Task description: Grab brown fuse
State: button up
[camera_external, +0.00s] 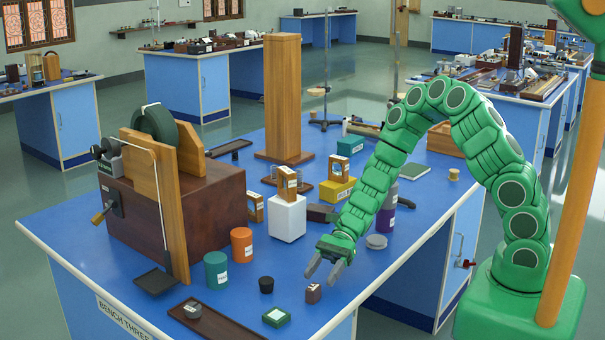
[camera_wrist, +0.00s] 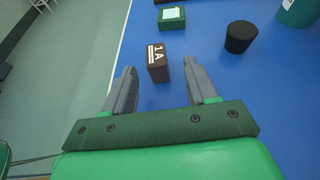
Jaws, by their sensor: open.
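The brown fuse (camera_external: 313,293) is a small dark brown block on the blue bench top, near its front right edge. In the wrist view the fuse (camera_wrist: 158,63) shows white stripes and the marking "1A" on top. My gripper (camera_external: 323,277) is open and empty, just above and beside the fuse in the external view. In the wrist view the fuse lies ahead of my open fingers (camera_wrist: 158,85), roughly between their tips. I cannot tell the exact height of the fingers above the bench.
A green box (camera_external: 277,316) and a black stopper (camera_external: 266,284) stand near the fuse; the wrist view also shows the green box (camera_wrist: 171,18) and stopper (camera_wrist: 239,37). Teal (camera_external: 216,270) and orange (camera_external: 242,245) containers stand farther left. The bench edge (camera_wrist: 118,50) runs close to the fuse's left in the wrist view.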

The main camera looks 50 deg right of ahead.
aim_at(313, 287)
jog(key=shift+s+x, duration=0.15)
jog(key=shift+x, duration=0.8)
jog(key=shift+s+x, duration=0.15)
jog(key=shift+x, duration=1.65)
jog(key=shift+c, duration=0.3)
jog(key=c, duration=1)
